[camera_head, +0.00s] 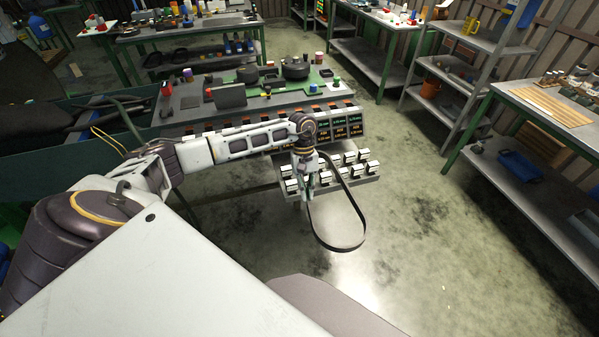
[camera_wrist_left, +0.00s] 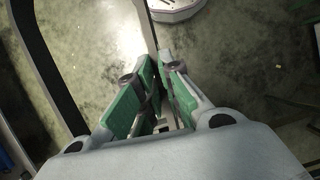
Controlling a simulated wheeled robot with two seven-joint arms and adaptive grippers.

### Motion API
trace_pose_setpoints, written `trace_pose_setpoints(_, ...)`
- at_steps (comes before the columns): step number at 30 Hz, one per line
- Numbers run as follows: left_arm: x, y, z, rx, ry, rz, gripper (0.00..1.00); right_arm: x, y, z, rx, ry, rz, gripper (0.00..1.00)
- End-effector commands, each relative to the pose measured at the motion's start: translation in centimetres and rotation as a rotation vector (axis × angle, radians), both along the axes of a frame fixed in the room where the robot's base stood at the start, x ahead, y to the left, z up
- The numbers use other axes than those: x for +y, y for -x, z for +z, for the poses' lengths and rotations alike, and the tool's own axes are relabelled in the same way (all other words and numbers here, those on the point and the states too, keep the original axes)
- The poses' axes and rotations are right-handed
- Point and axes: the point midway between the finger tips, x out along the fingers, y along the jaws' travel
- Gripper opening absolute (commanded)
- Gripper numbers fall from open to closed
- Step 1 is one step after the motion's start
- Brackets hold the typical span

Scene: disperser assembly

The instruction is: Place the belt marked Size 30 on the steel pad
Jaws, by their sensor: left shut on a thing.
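My left gripper (camera_head: 309,192) is shut on a black belt (camera_head: 341,247), a thin closed loop. The belt hangs out over the bare floor, in front of the bench and clear of it. In the left wrist view the gripper's green-padded fingers (camera_wrist_left: 153,98) pinch the belt (camera_wrist_left: 50,70), which runs up both sides of a wide loop. No size marking on the belt can be read. My right gripper is not in view.
The bench (camera_head: 290,97) holds dark round parts and small coloured items. Along its front are a row of label signs (camera_head: 341,131) and a rack of white-labelled holders (camera_head: 345,187). A side table (camera_head: 530,178) and shelving stand at the right. The floor between is clear.

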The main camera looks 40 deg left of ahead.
Motion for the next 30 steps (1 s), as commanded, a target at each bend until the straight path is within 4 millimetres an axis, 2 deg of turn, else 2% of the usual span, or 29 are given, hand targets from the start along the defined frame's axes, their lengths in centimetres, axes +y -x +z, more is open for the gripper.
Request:
trace_pose_setpoints(1, -1.0, 0.3, -0.9, 0.000, 0.003, -0.064, 0.00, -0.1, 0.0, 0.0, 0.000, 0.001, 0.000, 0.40)
trace_pose_setpoints(9, -5.1, 2.0, -6.0, -0.001, 0.003, -0.426, 0.00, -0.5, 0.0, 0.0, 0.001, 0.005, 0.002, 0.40)
trace_pose_setpoints(16, -7.9, 3.3, -9.7, -0.001, 0.001, -0.687, 0.00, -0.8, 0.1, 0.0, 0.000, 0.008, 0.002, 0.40)
trace_pose_setpoints(24, -9.0, 3.8, -11.2, -0.001, 0.001, -0.791, 0.00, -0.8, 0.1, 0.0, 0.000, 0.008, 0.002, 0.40)
trace_pose_setpoints(30, -8.9, 3.8, -11.1, -0.002, 0.002, -0.786, 0.00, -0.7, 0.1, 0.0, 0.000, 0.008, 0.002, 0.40)
